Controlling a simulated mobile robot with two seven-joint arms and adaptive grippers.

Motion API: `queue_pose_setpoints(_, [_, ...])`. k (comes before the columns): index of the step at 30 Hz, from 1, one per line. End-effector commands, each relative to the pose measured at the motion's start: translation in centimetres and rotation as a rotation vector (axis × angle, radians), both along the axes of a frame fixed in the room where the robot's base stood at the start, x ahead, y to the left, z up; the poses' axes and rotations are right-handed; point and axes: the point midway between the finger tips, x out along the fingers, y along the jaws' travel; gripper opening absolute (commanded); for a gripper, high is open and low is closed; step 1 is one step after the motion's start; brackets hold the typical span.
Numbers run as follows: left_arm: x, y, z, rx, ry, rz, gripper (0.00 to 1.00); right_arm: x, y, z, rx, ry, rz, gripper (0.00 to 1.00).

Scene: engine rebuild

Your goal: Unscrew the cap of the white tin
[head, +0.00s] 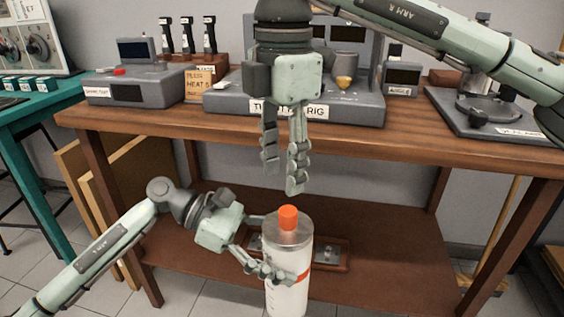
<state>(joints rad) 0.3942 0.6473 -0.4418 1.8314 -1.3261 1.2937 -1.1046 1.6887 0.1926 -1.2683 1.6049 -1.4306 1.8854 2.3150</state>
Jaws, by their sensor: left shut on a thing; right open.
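The white tin (287,293) is a tall upright cylinder with a grey top and an orange band, in the lower middle of the head view. Its orange cap (288,218) sits on top. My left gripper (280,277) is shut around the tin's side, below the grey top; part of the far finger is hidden. My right gripper (284,180) points down above the cap, open and empty, with a small gap between its fingertips and the cap. The tin appears held in front of the bench, and its bottom is cut off by the frame edge.
A wooden bench (400,152) stands behind, with a lower shelf (390,265). A grey test rig (230,105) and a small grey device (125,90) stand on it. A tray (330,250) lies on the shelf behind the tin. A teal table (40,110) is at left.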

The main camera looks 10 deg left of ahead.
Motion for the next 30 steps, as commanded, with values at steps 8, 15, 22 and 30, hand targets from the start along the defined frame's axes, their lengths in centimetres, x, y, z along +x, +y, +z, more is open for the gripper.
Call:
queue_pose_setpoints(8, [0.0, 0.0, 0.2, -0.003, -0.002, 0.000, 0.00, 0.1, -0.1, -3.7, -0.009, -0.005, -0.005, 0.41])
queue_pose_setpoints(15, [0.0, 0.0, 0.2, -0.003, -0.002, 0.000, 0.00, 0.1, -0.1, -6.8, -0.008, -0.005, -0.005, 0.41])
queue_pose_setpoints(22, [0.0, 0.0, 0.2, -0.003, -0.002, 0.000, 0.00, 0.0, -0.1, -7.8, -0.006, -0.005, -0.003, 0.41])
queue_pose_setpoints(30, [0.0, 0.0, 0.2, -0.003, -0.002, 0.000, 0.00, 0.1, -0.1, -7.8, -0.006, -0.005, -0.003, 0.31])
